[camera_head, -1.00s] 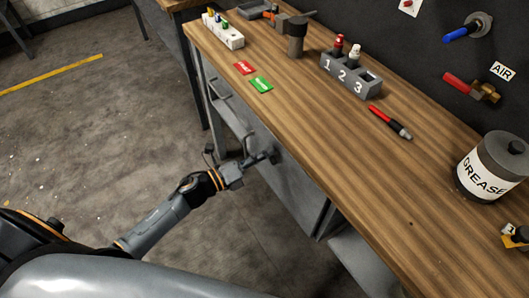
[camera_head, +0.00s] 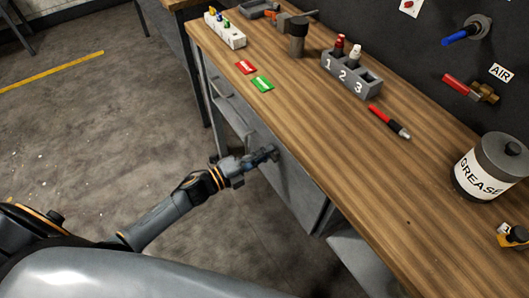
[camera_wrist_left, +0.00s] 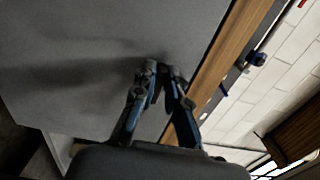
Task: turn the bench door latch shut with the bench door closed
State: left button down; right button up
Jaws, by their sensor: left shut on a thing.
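The grey bench door (camera_head: 289,181) is in the bench front below the wooden top and looks flush with it. It fills the upper left of the left wrist view as a flat grey panel (camera_wrist_left: 90,50). My left gripper (camera_head: 270,154) is at the door's upper part, just under the bench top edge. In the left wrist view its blue-sided fingers (camera_wrist_left: 165,78) come together at the door face, shut on the latch. The latch is mostly hidden by the fingertips, so its angle cannot be told. My right gripper is not in view.
The wooden bench top (camera_head: 330,135) overhangs close to my left gripper. The floor in front is clear.

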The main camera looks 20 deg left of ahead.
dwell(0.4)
pick_arm(q)
jog(key=c, duration=1.4)
grip_release()
jog(key=shift+o, duration=0.2)
jog(key=v, duration=1.2)
jog(key=shift+a, duration=0.1)
